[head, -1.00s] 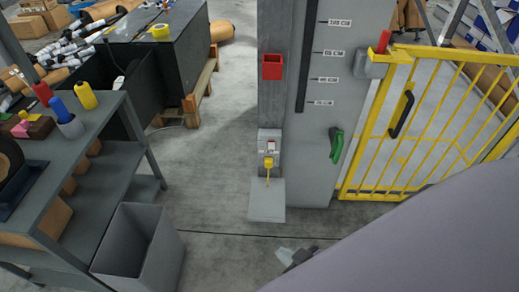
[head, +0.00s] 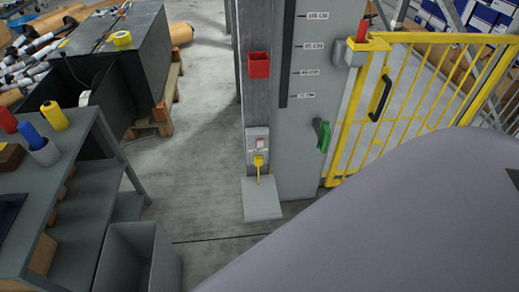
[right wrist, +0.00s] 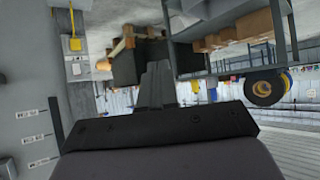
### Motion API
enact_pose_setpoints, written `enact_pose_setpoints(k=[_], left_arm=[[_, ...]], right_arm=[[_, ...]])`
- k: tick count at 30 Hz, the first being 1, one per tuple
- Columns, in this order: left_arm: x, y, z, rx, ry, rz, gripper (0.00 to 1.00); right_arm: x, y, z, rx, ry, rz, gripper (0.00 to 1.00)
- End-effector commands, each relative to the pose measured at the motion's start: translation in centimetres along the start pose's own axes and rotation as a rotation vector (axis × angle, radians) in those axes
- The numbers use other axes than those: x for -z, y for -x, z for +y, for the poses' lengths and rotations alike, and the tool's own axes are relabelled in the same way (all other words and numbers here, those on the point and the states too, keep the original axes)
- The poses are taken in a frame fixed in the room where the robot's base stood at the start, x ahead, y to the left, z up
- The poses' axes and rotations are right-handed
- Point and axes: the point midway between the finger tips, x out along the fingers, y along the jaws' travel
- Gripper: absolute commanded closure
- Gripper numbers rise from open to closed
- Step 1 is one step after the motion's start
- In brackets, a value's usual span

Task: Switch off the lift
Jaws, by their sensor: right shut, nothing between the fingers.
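The lift's grey column (head: 302,165) stands at the centre of the head view, with a height scale on its face. A small grey switch box (head: 250,137) with a light switch (head: 260,143) sits low on its narrow post; the switch position is too small to tell. A yellow piece (head: 258,160) hangs just below the switch, and also shows in the right wrist view (right wrist: 74,43). My right gripper (right wrist: 155,68) is shut and empty, apart from the box, which lies to its left in the wrist view. My left gripper is out of view.
A green handle (head: 321,135) and a red holder (head: 259,65) are on the lift. A yellow gate (head: 425,85) stands at right. A grey bin (head: 138,258) and a workbench (head: 75,160) stand at left. My arm covers the lower right.

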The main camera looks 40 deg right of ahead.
Motion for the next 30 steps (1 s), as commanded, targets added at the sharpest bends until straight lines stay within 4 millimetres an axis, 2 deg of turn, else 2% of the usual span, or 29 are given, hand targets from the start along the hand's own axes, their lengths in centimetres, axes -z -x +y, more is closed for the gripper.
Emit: enact_pose_setpoints(k=[5, 8, 11, 15, 19, 24, 30], left_arm=[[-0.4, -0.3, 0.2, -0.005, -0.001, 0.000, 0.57], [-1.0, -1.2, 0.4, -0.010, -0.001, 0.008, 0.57], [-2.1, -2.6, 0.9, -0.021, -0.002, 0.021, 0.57], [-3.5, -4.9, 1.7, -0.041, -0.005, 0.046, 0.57], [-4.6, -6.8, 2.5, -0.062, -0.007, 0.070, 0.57], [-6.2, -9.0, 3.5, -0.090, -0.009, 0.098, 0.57], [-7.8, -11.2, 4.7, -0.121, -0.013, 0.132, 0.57]], right_arm=[[-0.4, -0.5, 0.2, -0.006, 0.037, -0.002, 1.00], [-1.5, -2.2, 0.9, -0.028, 0.158, -0.010, 1.00], [-3.1, -5.2, 2.5, -0.075, 0.390, -0.032, 1.00], [-5.0, -10.0, 5.9, -0.183, 0.825, -0.090, 1.00], [-5.6, -13.9, 9.5, -0.309, 1.230, -0.174, 1.00], [-4.8, -17.9, 14.5, -0.507, 1.729, -0.340, 1.00], [-2.2, -20.8, 19.3, -0.767, 2.221, -0.630, 1.00]])
